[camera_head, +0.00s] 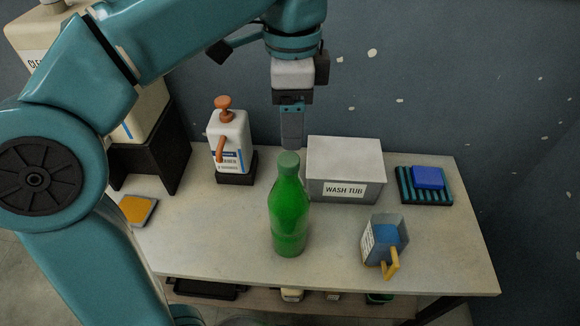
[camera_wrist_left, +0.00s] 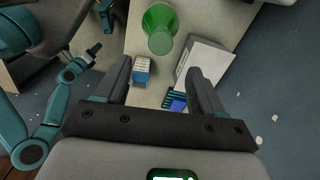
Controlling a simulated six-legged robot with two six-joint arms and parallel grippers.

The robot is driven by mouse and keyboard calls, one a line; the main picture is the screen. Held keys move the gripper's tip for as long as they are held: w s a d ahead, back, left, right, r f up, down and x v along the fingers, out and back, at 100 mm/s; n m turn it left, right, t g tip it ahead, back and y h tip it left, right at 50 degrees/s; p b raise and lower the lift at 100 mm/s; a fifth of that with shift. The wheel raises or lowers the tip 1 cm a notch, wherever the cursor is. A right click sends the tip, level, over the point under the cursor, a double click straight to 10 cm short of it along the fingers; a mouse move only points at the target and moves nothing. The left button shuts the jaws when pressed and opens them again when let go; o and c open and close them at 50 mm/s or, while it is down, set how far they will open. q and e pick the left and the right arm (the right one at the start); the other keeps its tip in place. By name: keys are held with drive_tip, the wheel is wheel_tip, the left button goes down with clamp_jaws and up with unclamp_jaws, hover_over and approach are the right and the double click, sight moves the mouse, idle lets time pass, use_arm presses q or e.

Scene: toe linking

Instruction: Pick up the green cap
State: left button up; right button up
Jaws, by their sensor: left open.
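The green cap (camera_head: 288,160) sits on top of an upright green bottle (camera_head: 287,215) in the middle of the table. My left gripper (camera_head: 292,145) points down right above the cap in the head view, with its fingers overlapping in line. In the left wrist view, the cap (camera_wrist_left: 160,42) and bottle show beyond the open, empty fingers of my left gripper (camera_wrist_left: 159,68), and nothing is between them. My right arm shows at the left of the wrist view, with its gripper (camera_wrist_left: 92,50) small and dark, so its opening cannot be made out.
The wash tub (camera_head: 345,165) stands just behind and right of the bottle. A pump bottle (camera_head: 229,140) is at the left, a blue sponge (camera_head: 428,177) on a striped rack at the right, an orange-topped pad (camera_head: 137,209) far left.

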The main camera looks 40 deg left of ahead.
sight(289, 159)
use_arm(q)
drive_tip(key=f, duration=0.2)
drive_tip(key=shift+s+f, duration=0.3)
drive_tip(key=shift+f, duration=0.1)
drive_tip(key=f, duration=0.2)
drive_tip(key=f+b, duration=0.1)
drive_tip(key=f, duration=0.2)
drive_tip(key=shift+w+a, duration=0.1)
drive_tip(key=shift+a, duration=0.1)
drive_tip(key=c, duration=1.1)
